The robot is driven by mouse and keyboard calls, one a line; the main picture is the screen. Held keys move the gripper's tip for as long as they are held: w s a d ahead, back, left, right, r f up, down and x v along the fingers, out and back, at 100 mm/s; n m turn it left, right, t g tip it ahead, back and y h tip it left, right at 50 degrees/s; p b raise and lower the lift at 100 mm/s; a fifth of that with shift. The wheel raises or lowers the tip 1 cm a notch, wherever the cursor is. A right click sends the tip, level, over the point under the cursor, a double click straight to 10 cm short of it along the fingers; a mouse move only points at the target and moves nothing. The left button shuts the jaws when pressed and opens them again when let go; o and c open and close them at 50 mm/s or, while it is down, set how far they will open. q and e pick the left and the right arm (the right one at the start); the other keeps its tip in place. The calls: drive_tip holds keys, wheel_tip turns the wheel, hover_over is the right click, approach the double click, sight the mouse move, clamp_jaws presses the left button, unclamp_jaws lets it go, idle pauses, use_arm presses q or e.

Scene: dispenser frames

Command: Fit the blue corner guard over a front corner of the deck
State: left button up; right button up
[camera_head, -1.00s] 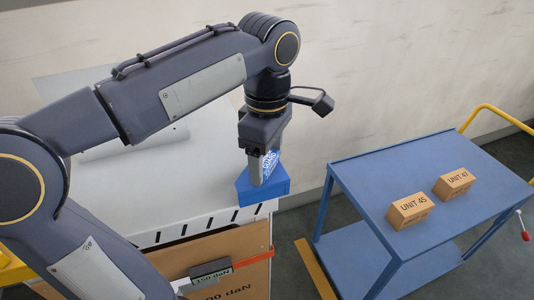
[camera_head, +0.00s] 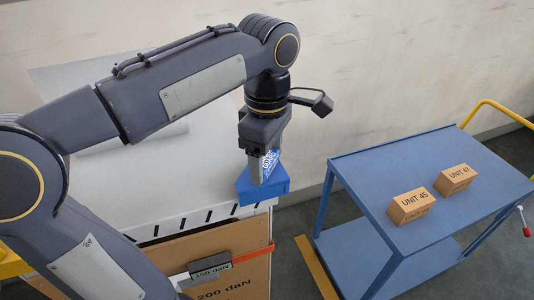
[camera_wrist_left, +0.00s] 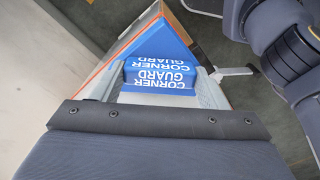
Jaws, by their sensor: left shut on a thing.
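The blue corner guard (camera_head: 264,190), with white lettering, is held in my left gripper (camera_head: 268,168), which is shut on its upright part. The guard is at the right front corner of the light grey deck (camera_head: 150,185). In the left wrist view, the guard (camera_wrist_left: 158,47) reads "CORNER GUARD" between the fingers of my left gripper (camera_wrist_left: 165,88), with an orange edge beside its tip. I cannot tell whether the guard touches the deck or sits slightly above it. My left arm hides much of the deck's left side. My right gripper is out of view.
A blue cart (camera_head: 445,180) stands to the right, carrying two cardboard boxes, UNIT 45 (camera_head: 411,206) and UNIT 47 (camera_head: 454,179). A pale wall stands behind.

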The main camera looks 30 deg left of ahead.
use_arm(q)
drive_tip(key=shift+f+b, duration=0.8)
drive_tip(key=shift+f, duration=0.5)
drive_tip(key=o, duration=1.3)
wheel_tip(320, 180, up, 8)
drive_tip(key=shift+f+p, duration=0.1)
drive_tip(key=shift+p, duration=0.25)
